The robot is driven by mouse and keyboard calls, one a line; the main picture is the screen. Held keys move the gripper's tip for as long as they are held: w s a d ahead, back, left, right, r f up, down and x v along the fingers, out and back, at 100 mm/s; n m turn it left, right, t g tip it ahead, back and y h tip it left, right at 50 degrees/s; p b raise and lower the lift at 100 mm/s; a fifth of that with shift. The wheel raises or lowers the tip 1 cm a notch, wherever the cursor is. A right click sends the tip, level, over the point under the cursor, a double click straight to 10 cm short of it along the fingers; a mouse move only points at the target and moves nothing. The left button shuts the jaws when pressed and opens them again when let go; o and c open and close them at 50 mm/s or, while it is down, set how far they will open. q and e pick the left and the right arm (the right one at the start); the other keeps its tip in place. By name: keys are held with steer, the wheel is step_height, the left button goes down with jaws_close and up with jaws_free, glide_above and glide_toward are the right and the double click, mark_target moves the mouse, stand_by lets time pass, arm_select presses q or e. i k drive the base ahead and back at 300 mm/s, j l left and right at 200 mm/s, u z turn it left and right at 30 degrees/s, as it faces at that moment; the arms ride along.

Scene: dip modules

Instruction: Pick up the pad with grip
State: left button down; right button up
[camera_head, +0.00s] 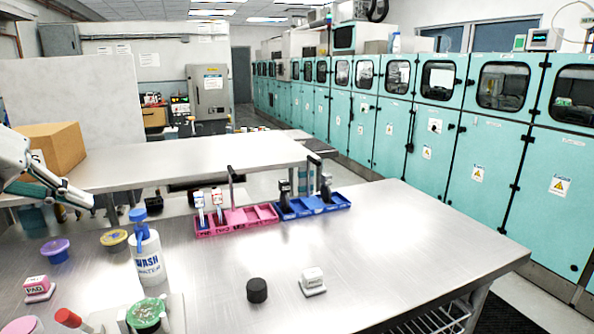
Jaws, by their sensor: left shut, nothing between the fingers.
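A small pad with a pink block on top, lettered "PAD" (38,287), sits on the steel table at the lower left. A white block on a flat base (313,281) sits near the middle front; I cannot read its lettering. My left gripper (86,200) reaches in from the left, shut and empty, above the table's far left part and apart from both blocks. My right gripper is not in view.
A wash bottle (147,256) stands right of the pad. Purple (55,250), yellow (114,240) and green (147,314) lidded pots are around it. A black cylinder (257,290), pink rack (237,222) and blue rack (311,207) stand further right. The right tabletop is clear.

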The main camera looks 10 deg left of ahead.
mark_target(311, 283)
steer(key=k, duration=1.05)
